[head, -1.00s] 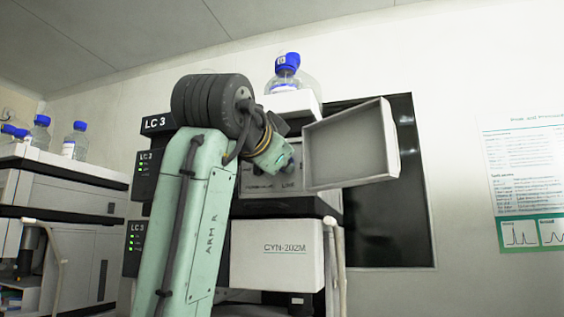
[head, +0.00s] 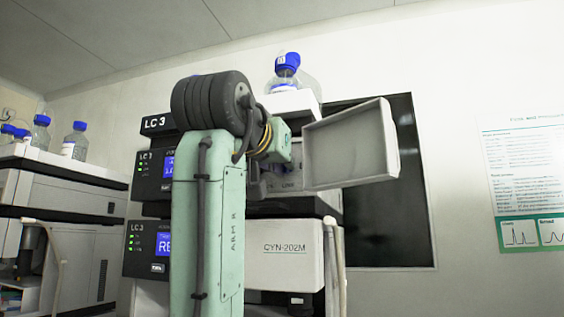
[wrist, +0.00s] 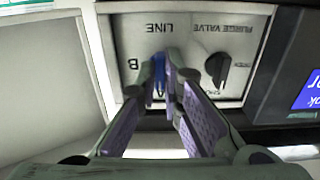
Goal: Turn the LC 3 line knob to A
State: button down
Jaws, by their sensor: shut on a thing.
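The LC 3 stack (head: 160,123) stands behind my arm in the head view. Its open module shows a grey panel (head: 288,179) with the LINE label. In the wrist view the panel (wrist: 190,28) appears upside down. The blue LINE knob (wrist: 158,87) sits below the LINE label, with the letter B to its left. My gripper (wrist: 160,78) is shut on this knob, one finger on each side. The fingers hide much of the knob and the area to its right, so no A mark shows. In the head view my arm hides the knob.
A black purge valve knob (wrist: 217,68) is close to the right of the fingers in the wrist view. The open door (head: 348,148) juts out right of the panel. A blue-capped bottle (head: 286,72) stands on top of the stack.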

dwell(0.5)
jog(key=c, duration=1.7)
grip_release()
jog(key=v, duration=1.2)
